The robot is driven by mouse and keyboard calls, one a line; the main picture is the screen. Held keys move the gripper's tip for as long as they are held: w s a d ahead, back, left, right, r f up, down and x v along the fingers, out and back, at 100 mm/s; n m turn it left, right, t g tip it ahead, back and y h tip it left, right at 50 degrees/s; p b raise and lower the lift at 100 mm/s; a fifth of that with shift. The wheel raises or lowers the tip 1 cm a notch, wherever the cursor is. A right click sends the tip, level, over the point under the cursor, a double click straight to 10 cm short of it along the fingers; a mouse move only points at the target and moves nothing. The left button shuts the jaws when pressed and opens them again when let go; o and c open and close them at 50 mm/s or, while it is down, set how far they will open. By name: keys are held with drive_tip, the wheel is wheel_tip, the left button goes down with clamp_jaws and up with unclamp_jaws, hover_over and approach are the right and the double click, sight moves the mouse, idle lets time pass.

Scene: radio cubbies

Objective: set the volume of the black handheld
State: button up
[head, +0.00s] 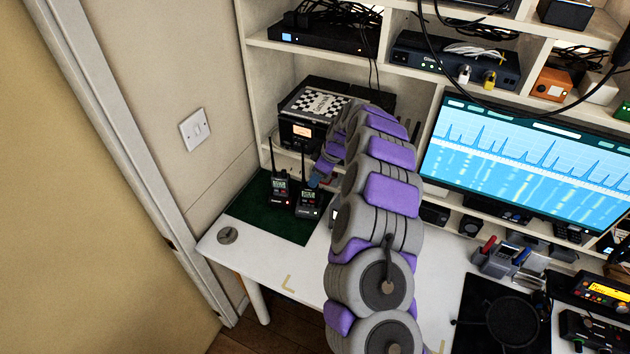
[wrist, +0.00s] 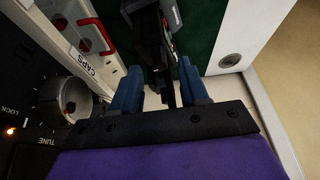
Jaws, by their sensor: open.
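Two dark handhelds with antennas stand upright on a green mat (head: 248,212): the left handheld (head: 279,188) looks black, and the right handheld (head: 309,200) looks dark grey. Both have small lit screens. In the wrist view, my gripper (wrist: 160,78) is open, with a dark upright part of a handheld (wrist: 152,38) showing between and beyond the fingers. Whether they touch it is unclear. No volume knob can be made out.
A cubby shelf holds a radio with a checkered top (head: 318,103) behind the handhelds. The white desk (head: 300,262) is clear in front of the mat.

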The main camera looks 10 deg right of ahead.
drive_tip(key=shift+x, duration=0.9)
clamp_jaws()
